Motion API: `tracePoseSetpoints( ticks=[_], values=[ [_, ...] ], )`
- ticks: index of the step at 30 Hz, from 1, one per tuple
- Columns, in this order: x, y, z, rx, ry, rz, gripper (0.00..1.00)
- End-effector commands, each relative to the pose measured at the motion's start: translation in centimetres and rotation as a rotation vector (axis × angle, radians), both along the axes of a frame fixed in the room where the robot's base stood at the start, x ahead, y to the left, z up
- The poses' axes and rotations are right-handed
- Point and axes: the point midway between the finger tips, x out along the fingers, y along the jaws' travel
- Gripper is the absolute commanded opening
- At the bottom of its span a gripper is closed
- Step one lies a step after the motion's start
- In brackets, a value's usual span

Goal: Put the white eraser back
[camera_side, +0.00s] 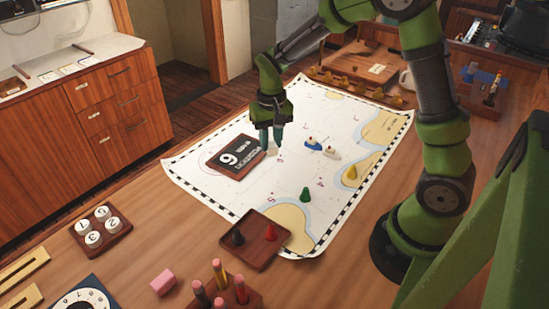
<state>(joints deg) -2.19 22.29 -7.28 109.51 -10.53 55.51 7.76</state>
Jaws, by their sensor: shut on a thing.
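My gripper (273,146) points down over the chart (215,187) in the middle of the table. It is shut on a small whitish block, the white eraser (273,153), which shows at the fingertips. The fingers hide part of it, and I cannot tell if it touches the chart. A dark board with a white 9 (236,157) lies just left of the gripper.
Blue-white (313,144), white (332,154), yellow (350,173) and green (305,195) pieces stand on the chart. A brown tray (257,258) holds dark and red pieces. A pink block (163,282), a pencil holder (243,296) and a numbered block (118,239) are in front.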

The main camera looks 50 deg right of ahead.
Motion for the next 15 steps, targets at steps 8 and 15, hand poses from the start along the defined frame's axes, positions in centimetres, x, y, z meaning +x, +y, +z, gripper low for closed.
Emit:
tracePoseSetpoints(
  ticks=[8, 15],
  values=[
    [-7.0, 9.5, 0.6, 0.011, -0.002, 0.306, 0.02],
    [-13.7, 12.3, -0.7, -0.002, 0.011, 0.502, 0.02]
  ],
)
